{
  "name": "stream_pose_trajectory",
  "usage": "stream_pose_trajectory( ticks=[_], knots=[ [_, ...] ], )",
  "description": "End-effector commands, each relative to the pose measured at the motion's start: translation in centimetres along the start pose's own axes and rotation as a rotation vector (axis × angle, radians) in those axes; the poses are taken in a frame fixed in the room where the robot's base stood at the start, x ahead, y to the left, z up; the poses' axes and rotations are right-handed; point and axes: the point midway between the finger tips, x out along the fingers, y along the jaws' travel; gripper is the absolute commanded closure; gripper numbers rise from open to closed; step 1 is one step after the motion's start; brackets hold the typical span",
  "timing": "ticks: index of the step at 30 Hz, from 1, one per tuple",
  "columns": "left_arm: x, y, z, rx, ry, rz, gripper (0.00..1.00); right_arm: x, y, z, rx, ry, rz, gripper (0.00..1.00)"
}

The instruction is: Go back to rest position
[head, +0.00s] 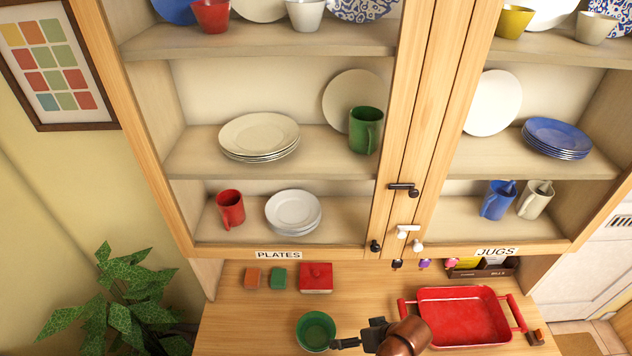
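My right gripper (345,343) is at the bottom middle of the head view, its copper arm link just to the right of it. Its dark fingers point left, close beside the rim of a green bowl (316,332) on the wooden counter. I cannot tell whether they touch the bowl or whether the fingers are open or shut. My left gripper is not in view.
A red dish with handles (462,312) lies right of the gripper. A red box (316,278) and small orange (252,278) and green (279,278) blocks lie behind the bowl. The cupboard (285,145) of crockery stands above the counter (235,320); a plant (130,310) is left.

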Motion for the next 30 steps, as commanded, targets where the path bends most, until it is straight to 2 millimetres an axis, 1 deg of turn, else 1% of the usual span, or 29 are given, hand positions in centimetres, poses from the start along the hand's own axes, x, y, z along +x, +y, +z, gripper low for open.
stream_pose_trajectory(
  ticks=[1,2,3,5,6,9,15,20,21,24,26,29,30],
  knots=[
    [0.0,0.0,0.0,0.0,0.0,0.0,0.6,-0.5,2.4,2.3,0.04,0.007,0.04,0.0],
    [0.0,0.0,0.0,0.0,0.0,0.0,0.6,-0.9,3.9,3.4,0.054,0.012,0.069,0.0],
    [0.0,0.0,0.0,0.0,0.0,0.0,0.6,-1.5,5.7,5.0,0.072,0.016,0.108,0.0],
    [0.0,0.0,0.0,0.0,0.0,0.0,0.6,-2.5,8.3,7.3,0.094,0.017,0.168,0.0],
    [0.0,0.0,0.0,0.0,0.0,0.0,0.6,-3.2,9.7,8.7,0.104,0.013,0.204,0.0],
    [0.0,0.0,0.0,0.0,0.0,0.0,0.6,-4.8,12.5,11.9,0.125,-0.003,0.28,0.0],
    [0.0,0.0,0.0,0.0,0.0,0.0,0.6,-7.8,16.2,17.1,0.15,-0.045,0.4,0.0],
    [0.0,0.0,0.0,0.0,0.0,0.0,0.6,-10.2,18.4,20.9,0.163,-0.086,0.482,0.0],
    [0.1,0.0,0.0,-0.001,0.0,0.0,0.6,-9.8,18.8,21.5,0.161,-0.095,0.49,0.0],
    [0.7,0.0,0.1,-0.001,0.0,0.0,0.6,-6.4,19.9,22.0,0.159,-0.104,0.48,0.0],
    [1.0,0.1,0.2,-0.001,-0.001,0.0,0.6,-4.7,20.6,22.4,0.158,-0.11,0.476,0.0],
    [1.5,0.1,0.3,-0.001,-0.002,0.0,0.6,-1.5,21.6,23.5,0.158,-0.122,0.47,0.0],
    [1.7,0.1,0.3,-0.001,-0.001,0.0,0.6,-0.2,22.1,24.0,0.157,-0.126,0.467,0.0]
  ],
)
